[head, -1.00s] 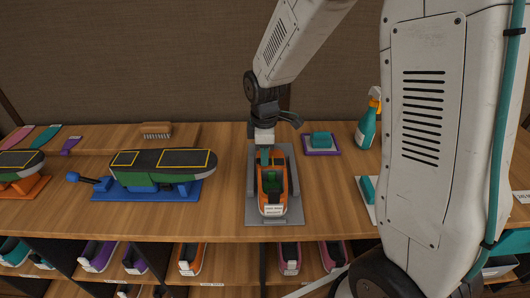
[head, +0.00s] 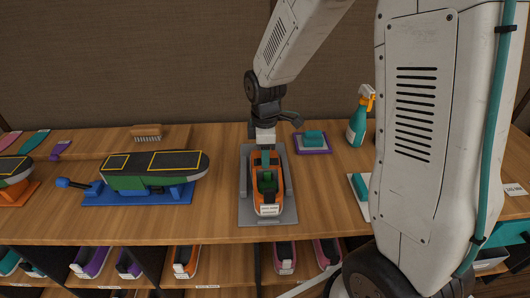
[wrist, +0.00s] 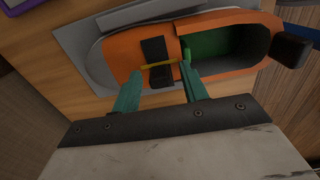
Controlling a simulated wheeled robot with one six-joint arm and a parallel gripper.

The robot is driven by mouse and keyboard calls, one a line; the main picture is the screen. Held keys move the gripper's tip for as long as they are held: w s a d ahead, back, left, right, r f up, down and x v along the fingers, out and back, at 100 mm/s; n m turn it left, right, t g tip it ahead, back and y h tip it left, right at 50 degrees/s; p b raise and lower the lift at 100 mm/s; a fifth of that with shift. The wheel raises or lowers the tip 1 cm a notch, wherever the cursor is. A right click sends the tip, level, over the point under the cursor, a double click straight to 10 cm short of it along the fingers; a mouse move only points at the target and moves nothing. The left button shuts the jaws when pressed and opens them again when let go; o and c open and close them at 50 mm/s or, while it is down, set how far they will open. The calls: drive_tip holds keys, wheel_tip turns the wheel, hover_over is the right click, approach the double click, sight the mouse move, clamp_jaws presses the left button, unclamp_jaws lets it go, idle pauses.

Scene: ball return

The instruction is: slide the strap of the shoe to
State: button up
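An orange shoe (head: 255,194) with a green inside sits on a grey plate (head: 247,217) on the wooden bench. It also shows in the wrist view (wrist: 222,72), with a black strap (wrist: 154,50) across it and a thin yellow line over the strap. A small green piece (wrist: 186,50) lies beside the strap. My gripper (wrist: 160,70) has two teal fingers set apart, one on each side of the strap. It hangs over the far end of the shoe in the head view (head: 265,158). I cannot tell whether the fingers touch the shoe.
To the left, a green and black shoe-shaped form (head: 150,173) stands on a blue base. A brush (head: 146,132) lies behind it. To the right are a teal block on a purple mat (head: 325,149) and a spray bottle (head: 357,124). Shelved shoes sit below.

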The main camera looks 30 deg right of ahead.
drive_tip(key=shift+r, duration=0.1)
wheel_tip(320, 180, up, 7)
drive_tip(key=shift+r, duration=0.3)
